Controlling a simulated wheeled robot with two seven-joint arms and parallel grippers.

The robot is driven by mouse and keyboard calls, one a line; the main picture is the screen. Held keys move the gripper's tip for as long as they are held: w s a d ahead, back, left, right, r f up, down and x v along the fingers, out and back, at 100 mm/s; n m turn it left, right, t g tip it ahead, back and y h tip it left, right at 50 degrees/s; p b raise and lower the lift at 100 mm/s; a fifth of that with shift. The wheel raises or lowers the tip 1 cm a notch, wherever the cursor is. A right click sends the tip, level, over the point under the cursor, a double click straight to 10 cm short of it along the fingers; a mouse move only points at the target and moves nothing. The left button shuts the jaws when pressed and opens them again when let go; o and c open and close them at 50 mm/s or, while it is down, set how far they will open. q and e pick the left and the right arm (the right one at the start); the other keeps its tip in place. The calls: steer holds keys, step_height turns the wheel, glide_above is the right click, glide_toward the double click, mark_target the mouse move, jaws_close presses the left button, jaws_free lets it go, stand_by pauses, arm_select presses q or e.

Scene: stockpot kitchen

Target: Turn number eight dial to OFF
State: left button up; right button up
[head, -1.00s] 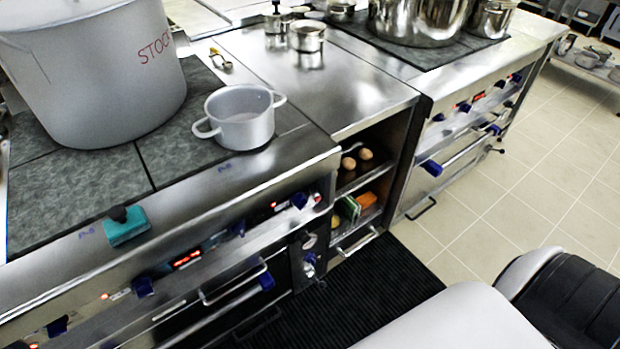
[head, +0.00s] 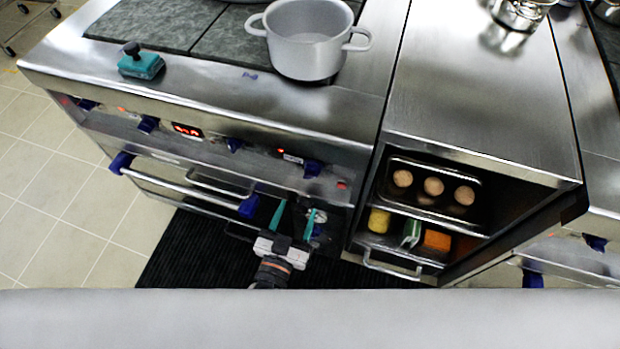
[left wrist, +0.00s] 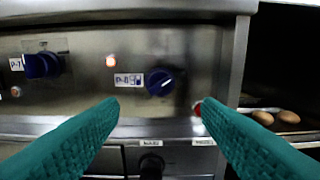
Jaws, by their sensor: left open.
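The number eight dial is the blue knob (left wrist: 160,82) beside the P-8 label (left wrist: 128,80) in the left wrist view. Its white pointer mark slants toward the upper right. In the head view the dial (head: 312,168) is at the right end of the stove's front panel. My left gripper (head: 297,208) is open and empty in front of the panel, below the dial. In the left wrist view its teal fingers (left wrist: 160,103) are spread to the left and right, below the dial and apart from it. My right gripper is not in view.
The P-7 dial (left wrist: 42,65) is to the left, with a lit orange lamp (left wrist: 110,62) between. A red button (left wrist: 198,108) is partly behind the right finger. An oven handle (head: 185,188) juts out below the panel. An open shelf (head: 425,215) holds eggs and sponges.

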mark_target(310, 176)
arm_select(q)
steer(key=x, duration=0.9)
steer(key=shift+w+f, duration=0.1)
steer(key=shift+w, duration=0.05)
steer(key=shift+w+d, duration=0.1)
steer(key=shift+w, duration=0.2)
steer(key=shift+w+d, duration=0.1)
steer(key=shift+w, duration=0.1)
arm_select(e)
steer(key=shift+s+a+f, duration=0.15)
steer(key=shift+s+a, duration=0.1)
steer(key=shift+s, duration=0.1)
arm_select(q)
steer(key=shift+c, duration=0.9)
steer(key=c, duration=0.8)
